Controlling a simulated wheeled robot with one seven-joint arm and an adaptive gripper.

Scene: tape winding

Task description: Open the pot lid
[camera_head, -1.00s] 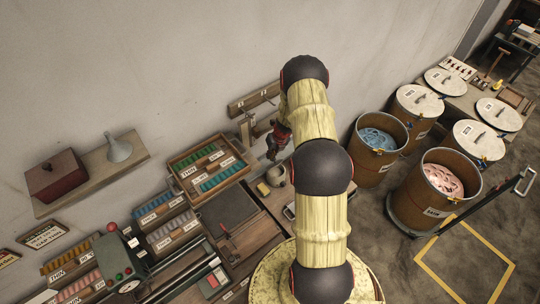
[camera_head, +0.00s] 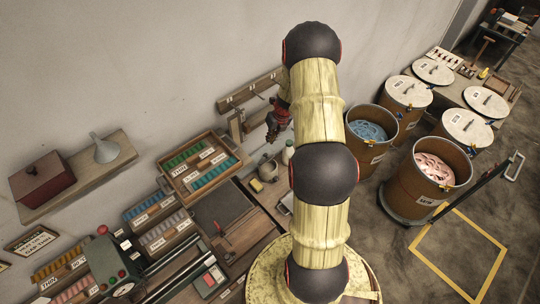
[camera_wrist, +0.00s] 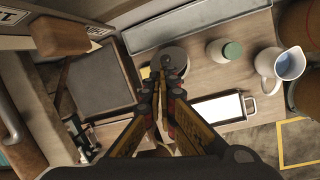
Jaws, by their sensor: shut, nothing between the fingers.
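A small grey pot (camera_head: 268,170) stands on the wooden bench, below my gripper in the head view. In the wrist view a round grey shape, apparently the pot's top (camera_wrist: 174,56), lies just beyond my fingertips and is partly covered by them. I cannot make out the lid's knob or its seam. My gripper (camera_wrist: 163,76) is shut and empty, pointing down toward the bench. In the head view my gripper (camera_head: 273,132) is small and dark, apart from the pot and above it.
A capped bottle (camera_wrist: 232,51) and a pitcher (camera_wrist: 266,62) stand right of the pot in the wrist view. A grey tray (camera_wrist: 205,22) lies beyond it, a white panel (camera_wrist: 216,110) nearer. A wooden wall rack (camera_head: 250,90) is close behind my gripper.

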